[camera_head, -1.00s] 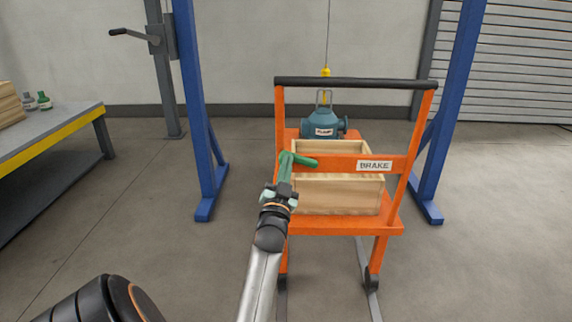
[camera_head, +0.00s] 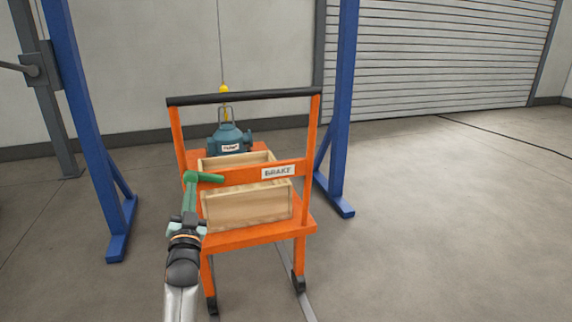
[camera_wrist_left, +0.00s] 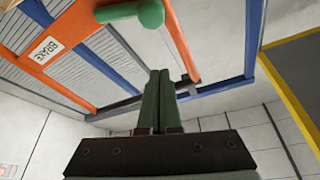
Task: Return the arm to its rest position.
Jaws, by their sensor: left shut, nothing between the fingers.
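My left arm comes up from the bottom in the head view. Its left gripper (camera_head: 190,206) is just in front of the trolley's near left side, by the green brake lever (camera_head: 206,178). In the left wrist view the two dark green fingers (camera_wrist_left: 158,88) are pressed together with nothing between them. The rounded green lever end (camera_wrist_left: 149,13) lies beyond the fingertips there and looks apart from them. My right gripper is not in view.
The orange trolley (camera_head: 250,239) carries a wooden crate (camera_head: 248,206) and has a BRAKE label (camera_head: 277,171). A blue pump (camera_head: 230,139) hangs or stands behind the crate, below a yellow hook (camera_head: 224,89). Blue gantry legs (camera_head: 342,110) flank it.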

